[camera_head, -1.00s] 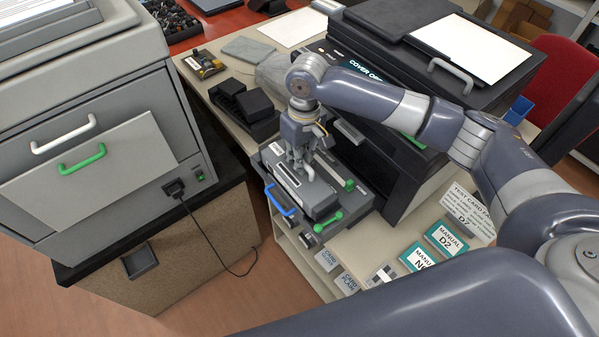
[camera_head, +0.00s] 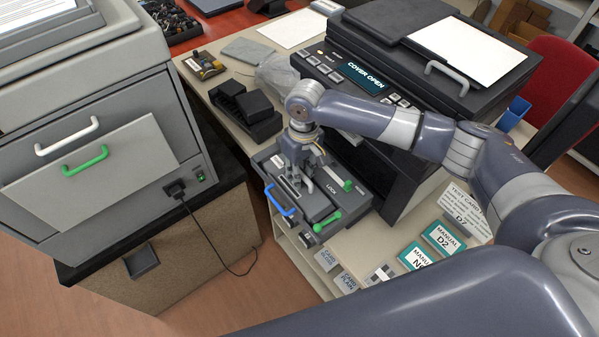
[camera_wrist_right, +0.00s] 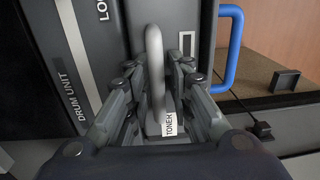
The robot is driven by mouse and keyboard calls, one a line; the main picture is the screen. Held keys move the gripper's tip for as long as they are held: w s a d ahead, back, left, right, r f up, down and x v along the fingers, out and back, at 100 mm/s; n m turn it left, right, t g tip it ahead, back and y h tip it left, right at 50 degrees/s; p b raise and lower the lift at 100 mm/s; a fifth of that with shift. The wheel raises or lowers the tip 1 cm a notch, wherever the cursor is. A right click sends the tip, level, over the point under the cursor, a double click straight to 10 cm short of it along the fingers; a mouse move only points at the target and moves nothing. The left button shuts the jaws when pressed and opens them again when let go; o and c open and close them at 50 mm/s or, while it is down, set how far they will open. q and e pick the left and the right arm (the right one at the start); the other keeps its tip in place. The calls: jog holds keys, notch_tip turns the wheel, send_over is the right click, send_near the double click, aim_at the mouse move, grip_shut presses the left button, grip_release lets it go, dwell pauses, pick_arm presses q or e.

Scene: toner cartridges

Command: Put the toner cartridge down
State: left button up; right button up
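The toner cartridge is dark grey with a light loop handle (camera_wrist_right: 155,70) and a white TONER label (camera_wrist_right: 170,125). In the head view it sits low in the drum unit (camera_head: 355,205), mostly hidden by my right gripper (camera_head: 300,182). The drum unit has a blue handle (camera_head: 280,201), green levers and a LOCK marking. In the right wrist view my right gripper (camera_wrist_right: 158,85) has its fingers on both sides of the loop handle, with narrow gaps, and looks open. My left gripper is not in view.
The printer (camera_head: 410,80) beside the drum unit shows COVER OPEN. Manuals (camera_head: 445,237) and cards lie on the counter at front right. A grey machine (camera_head: 90,120) stands at left, with a gap between it and the counter.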

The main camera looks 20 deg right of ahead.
jog(key=shift+d+r, duration=0.1)
jog(key=shift+r, duration=0.35)
jog(key=r+b, duration=0.1)
jog(key=r, duration=0.5)
jog(key=r+b, duration=0.1)
jog(key=r, duration=0.2)
jog(key=shift+w+d+r+b, duration=0.15)
jog(key=shift+d+r+b, duration=0.15)
jog(key=shift+r, duration=0.8)
